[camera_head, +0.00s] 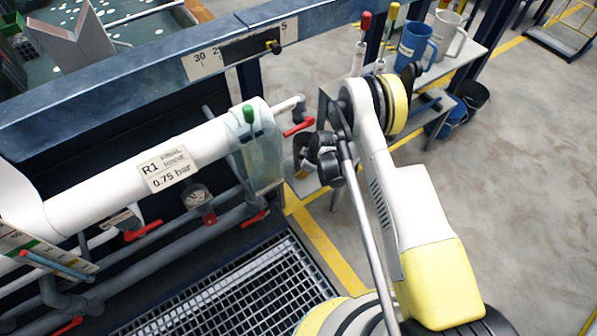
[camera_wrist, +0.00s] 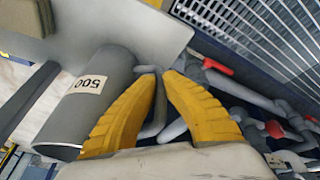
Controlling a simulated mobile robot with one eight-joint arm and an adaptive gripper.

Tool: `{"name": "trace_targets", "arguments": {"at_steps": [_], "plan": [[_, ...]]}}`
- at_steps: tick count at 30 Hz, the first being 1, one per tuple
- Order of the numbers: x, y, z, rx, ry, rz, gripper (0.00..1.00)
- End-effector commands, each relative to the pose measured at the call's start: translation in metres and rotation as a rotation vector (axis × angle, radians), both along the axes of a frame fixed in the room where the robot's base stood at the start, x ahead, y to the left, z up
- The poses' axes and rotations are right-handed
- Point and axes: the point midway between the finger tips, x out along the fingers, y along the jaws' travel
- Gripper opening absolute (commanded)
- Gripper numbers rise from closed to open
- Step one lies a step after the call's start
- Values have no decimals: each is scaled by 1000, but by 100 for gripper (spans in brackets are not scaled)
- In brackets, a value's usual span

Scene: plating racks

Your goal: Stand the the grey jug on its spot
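The grey jug (camera_wrist: 95,98) shows in the wrist view, with a white label reading 500 on its side. Its handle is toward my gripper (camera_wrist: 160,78). The two yellow fingers come together on either side of the handle bar and appear shut on it. In the camera_head view my arm hides the fingers and most or all of the jug. I cannot tell whether the jug's base touches the surface near it. No marked spot for the jug can be made out.
A blue jug (camera_head: 412,44) and a pale jug (camera_head: 448,36) stand on the side table (camera_head: 462,62) at the back. A white pipe (camera_head: 110,188) with red valve handles (camera_head: 298,128) runs left of my arm.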

Motion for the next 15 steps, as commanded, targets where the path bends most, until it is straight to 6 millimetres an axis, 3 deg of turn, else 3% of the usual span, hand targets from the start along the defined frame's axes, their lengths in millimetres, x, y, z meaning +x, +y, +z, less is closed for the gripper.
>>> {"name": "trace_targets", "arguments": {"at_steps": [5,6,7,8,15], "plan": [[0,0,-3,0,0,0,0],[0,0,-3,0,0,0,16],[0,0,-3,0,0,0,25],[0,0,-3,0,0,0,27],[0,0,-3,0,0,0,27]]}}
